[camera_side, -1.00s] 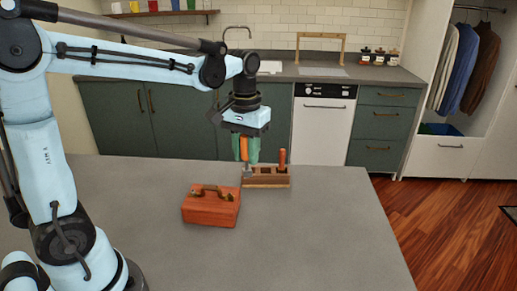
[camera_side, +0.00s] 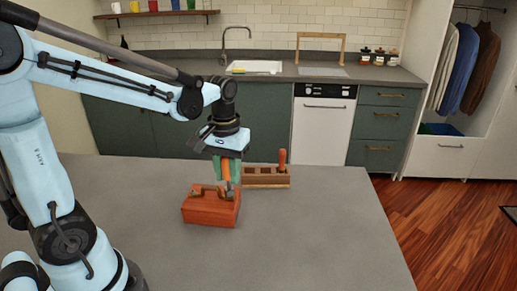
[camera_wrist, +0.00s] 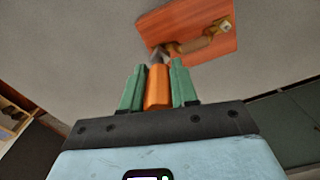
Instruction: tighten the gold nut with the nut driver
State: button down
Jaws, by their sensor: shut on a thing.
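My gripper (camera_side: 227,172) is shut on the orange handle of the nut driver (camera_wrist: 157,88). In the wrist view the handle sits between the two green fingers (camera_wrist: 158,86), with a grey metal end beyond them. The driver points down over the red box (camera_side: 210,210), which also shows in the wrist view (camera_wrist: 172,22). A brass-coloured handle (camera_wrist: 198,42) runs along the box's top. A small gold piece (camera_wrist: 226,27) at one end of that handle looks like the nut. In the side view the driver's tip is near the handle's right end; I cannot tell whether they touch.
The grey tabletop (camera_side: 310,235) is clear to the right and in front.

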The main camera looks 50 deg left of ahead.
jog(key=shift+f, duration=0.65)
jog(key=m, duration=0.6)
jog(key=shift+m, duration=0.3)
jog(key=m, duration=0.4)
jog(key=shift+m, duration=0.4)
jog(key=m, duration=0.6)
jog(key=shift+a, duration=0.1)
jog(key=m, duration=0.5)
jog(key=shift+m, duration=0.3)
jog(key=shift+n, duration=0.7)
